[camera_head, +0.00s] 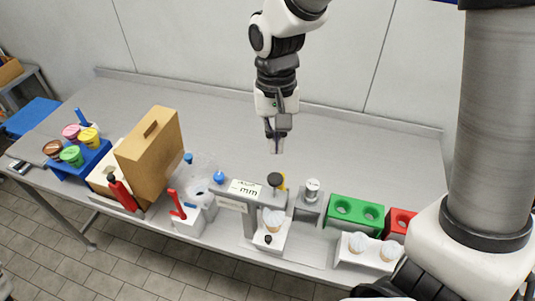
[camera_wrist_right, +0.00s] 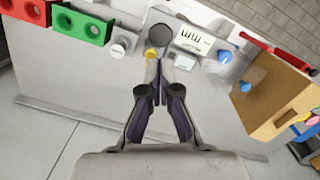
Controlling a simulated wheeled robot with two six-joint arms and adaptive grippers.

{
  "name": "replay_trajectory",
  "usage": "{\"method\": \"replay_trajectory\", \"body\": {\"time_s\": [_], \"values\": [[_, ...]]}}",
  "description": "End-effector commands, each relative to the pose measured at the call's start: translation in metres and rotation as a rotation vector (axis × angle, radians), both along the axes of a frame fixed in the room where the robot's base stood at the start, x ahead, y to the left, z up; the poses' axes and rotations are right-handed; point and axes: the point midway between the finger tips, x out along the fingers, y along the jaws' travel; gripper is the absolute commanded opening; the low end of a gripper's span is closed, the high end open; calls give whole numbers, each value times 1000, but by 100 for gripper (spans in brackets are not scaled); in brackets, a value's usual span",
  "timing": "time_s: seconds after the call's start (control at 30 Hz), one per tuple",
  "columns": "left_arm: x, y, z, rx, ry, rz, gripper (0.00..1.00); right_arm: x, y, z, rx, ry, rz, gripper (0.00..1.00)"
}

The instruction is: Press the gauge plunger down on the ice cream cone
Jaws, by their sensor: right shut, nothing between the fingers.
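The gauge (camera_head: 247,190) stands near the front edge of the table, with a display plate marked "mm". Its dark round plunger knob (camera_head: 275,180) is at the top right of it. The ice cream cone (camera_head: 272,219) stands in the gauge, below the knob. In the right wrist view the knob (camera_wrist_right: 162,34) and the "mm" plate (camera_wrist_right: 193,38) lie beyond my fingertips, and the cone is not made out. My right gripper (camera_head: 277,149) is shut and empty, pointing down above and behind the gauge, apart from the knob. My left gripper is not in view.
A green block (camera_head: 355,214) and a red block (camera_head: 399,222) with holes stand to the right, behind a white holder (camera_head: 350,256) with cones. The back of the table is clear.

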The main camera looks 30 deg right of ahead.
Motion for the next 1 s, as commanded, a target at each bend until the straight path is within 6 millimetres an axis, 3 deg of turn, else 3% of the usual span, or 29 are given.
{"method": "replay_trajectory", "body": {"time_s": [0.47, 1.0], "values": [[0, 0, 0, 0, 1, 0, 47, -1, 0, -1, 0, 2, -3, 0], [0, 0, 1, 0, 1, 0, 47, -7, 3, -63, 0, 2, -2, 0]]}}
